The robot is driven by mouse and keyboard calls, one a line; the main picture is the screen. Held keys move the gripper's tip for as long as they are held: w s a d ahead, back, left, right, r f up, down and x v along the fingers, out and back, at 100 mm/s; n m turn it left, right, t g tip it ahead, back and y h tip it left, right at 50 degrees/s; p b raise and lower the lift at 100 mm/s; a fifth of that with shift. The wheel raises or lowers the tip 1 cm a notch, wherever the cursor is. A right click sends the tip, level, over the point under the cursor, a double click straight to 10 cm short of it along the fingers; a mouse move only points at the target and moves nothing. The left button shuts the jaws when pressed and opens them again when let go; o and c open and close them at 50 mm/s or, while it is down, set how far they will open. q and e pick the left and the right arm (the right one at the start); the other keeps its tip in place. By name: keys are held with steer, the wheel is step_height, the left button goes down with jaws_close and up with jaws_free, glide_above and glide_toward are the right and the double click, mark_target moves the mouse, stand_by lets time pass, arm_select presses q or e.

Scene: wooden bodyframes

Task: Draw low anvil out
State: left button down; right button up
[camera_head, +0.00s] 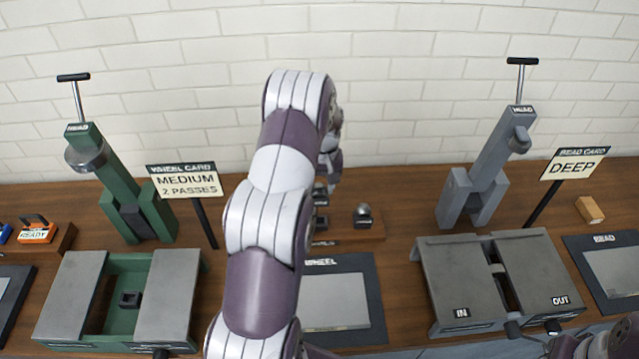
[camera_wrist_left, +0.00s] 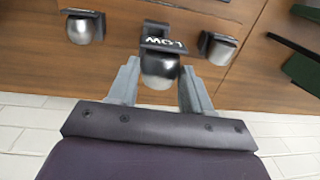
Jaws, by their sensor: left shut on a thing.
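The low anvil (camera_wrist_left: 160,66), a rounded grey metal piece under a dark tab marked LOW, shows in the left wrist view between the two fingers of my left gripper (camera_wrist_left: 160,90). The gripper is shut on it. Another rounded anvil (camera_wrist_left: 85,27) stands to its left and one more (camera_wrist_left: 218,48) to its right, both apart from the fingers. In the head view my left arm hides most of the gripper and the held anvil; an anvil (camera_head: 363,215) shows on the wooden rack (camera_head: 365,232). My right gripper is not in view.
A green machine (camera_head: 125,200) with a tray stands at the left, a grey machine (camera_head: 480,190) with IN and OUT plates at the right. Cards read WHEEL CARD MEDIUM 2 PASSES (camera_head: 186,182) and BEAD CARD DEEP (camera_head: 574,166). A WHEEL mat (camera_head: 372,290) lies in the middle.

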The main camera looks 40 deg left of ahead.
mark_target(320, 207)
arm_select(q)
steer(key=shift+w+r, duration=0.1)
steer(key=shift+f, duration=0.25)
step_height(320, 207, down, 4)
steer(key=b, duration=0.3)
steer(key=shift+f+b, duration=0.35)
steer(key=shift+f, duration=0.45)
steer(key=shift+r, duration=0.1)
stand_by(0.6)
steer(key=shift+f+b, duration=0.9)
steer(key=shift+f, duration=0.75)
steer(key=shift+c, duration=2)
jaws_free()
